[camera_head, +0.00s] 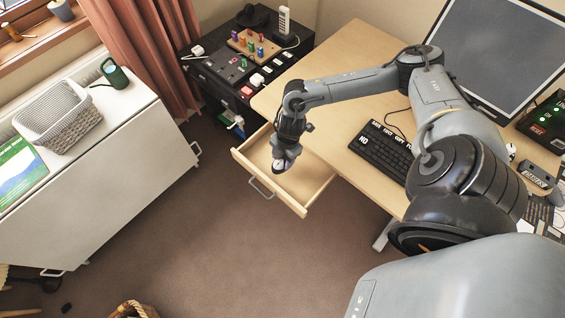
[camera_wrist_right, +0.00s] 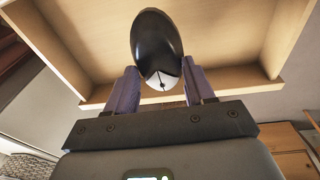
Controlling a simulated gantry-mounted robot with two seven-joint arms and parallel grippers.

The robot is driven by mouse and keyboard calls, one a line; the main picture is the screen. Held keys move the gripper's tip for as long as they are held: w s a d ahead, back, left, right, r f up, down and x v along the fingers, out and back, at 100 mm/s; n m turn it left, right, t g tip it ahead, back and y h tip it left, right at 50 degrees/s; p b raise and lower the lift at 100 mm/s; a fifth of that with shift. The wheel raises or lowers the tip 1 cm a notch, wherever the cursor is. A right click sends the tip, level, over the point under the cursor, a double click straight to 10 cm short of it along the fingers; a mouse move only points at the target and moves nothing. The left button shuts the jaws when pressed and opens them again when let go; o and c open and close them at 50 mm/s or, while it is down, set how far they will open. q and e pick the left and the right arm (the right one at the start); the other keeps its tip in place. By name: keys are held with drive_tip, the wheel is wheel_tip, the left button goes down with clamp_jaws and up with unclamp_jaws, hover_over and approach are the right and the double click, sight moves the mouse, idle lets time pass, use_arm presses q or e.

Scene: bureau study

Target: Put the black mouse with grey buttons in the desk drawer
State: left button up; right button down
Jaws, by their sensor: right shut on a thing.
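The black mouse with grey buttons (camera_wrist_right: 157,42) is held between the two fingers of my right gripper (camera_wrist_right: 160,90), which is shut on it. In the head view my right gripper (camera_head: 284,160) hangs over the open desk drawer (camera_head: 305,196); the mouse is small and mostly hidden there. The drawer is pulled out from the wooden desk (camera_head: 345,60), and its bare inside fills the upper part of the right wrist view (camera_wrist_right: 235,45). I cannot tell the exact height of the mouse above the drawer floor. My left gripper is not in view.
A black keyboard (camera_head: 385,148) lies on the desk beside my right arm, with a monitor (camera_head: 495,50) behind. A black cabinet (camera_head: 215,75) with small items stands left of the desk. A white table (camera_head: 120,150) holds a basket (camera_head: 62,120). Open floor lies before the drawer.

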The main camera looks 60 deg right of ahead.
sight(283, 160)
drive_tip(key=shift+f, duration=2)
drive_tip(key=shift+c, duration=1.9)
unclamp_jaws()
drive_tip(key=shift+f, duration=0.1)
